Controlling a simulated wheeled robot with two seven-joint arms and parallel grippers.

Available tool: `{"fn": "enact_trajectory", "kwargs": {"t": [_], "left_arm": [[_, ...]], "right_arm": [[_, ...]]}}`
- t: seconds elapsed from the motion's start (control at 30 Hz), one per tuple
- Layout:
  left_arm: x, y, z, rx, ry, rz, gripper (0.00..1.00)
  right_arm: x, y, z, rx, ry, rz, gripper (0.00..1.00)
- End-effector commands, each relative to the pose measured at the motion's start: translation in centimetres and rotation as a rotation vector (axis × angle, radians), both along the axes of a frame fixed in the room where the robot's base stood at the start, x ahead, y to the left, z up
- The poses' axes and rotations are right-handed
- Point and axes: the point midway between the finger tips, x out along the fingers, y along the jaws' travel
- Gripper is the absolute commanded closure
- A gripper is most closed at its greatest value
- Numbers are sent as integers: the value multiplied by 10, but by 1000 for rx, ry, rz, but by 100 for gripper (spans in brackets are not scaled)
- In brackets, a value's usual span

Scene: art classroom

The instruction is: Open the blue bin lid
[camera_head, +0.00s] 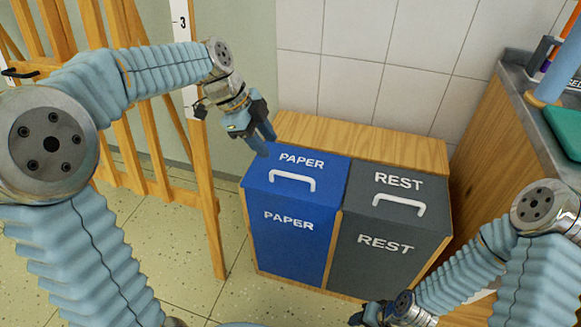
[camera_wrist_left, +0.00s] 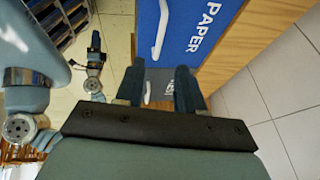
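The blue bin (camera_head: 290,245) marked PAPER stands in a wooden cabinet. Its blue lid (camera_head: 325,172) is down and carries a white bar handle (camera_head: 292,179). In the left wrist view the blue lid (camera_wrist_left: 183,15) and its white handle (camera_wrist_left: 160,32) show at the top. My left gripper (camera_head: 264,142) is above the lid's back left corner, apart from the handle. Its two fingers (camera_wrist_left: 158,88) are spread with nothing between them. My right gripper (camera_head: 366,316) is low at the front, partly cut off by the bottom edge; its fingers are not clear.
A grey bin marked REST (camera_head: 380,250) stands right beside the blue one, its lid (camera_head: 405,182) down. A wooden easel (camera_head: 205,190) stands to the left. A counter (camera_head: 520,110) is at the right, and a tiled wall (camera_head: 370,60) is behind. Floor in front is open.

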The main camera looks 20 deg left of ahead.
Motion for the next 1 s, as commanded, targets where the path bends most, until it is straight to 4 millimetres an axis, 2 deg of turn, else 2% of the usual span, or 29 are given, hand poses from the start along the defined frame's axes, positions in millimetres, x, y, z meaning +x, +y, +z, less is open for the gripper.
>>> {"fn": "enact_trajectory", "kwargs": {"t": [0.2, 0.4, 0.6, 0.87, 1.0], "left_arm": [[8, -21, -49, 2, 5, -1, 62], [14, -36, -81, 1, 4, 0, 62], [18, -41, -95, 0, 1, 2, 62], [18, -42, -96, 0, 1, 2, 62], [18, -42, -96, 0, 0, 1, 80]], "right_arm": [[0, 0, -3, 0, 0, -1, 57], [0, 0, -4, -1, 0, -1, 57], [0, 0, -5, -1, 0, -1, 57], [0, 0, -5, -1, 0, -1, 57], [0, 0, -5, -1, 0, -1, 57]]}}
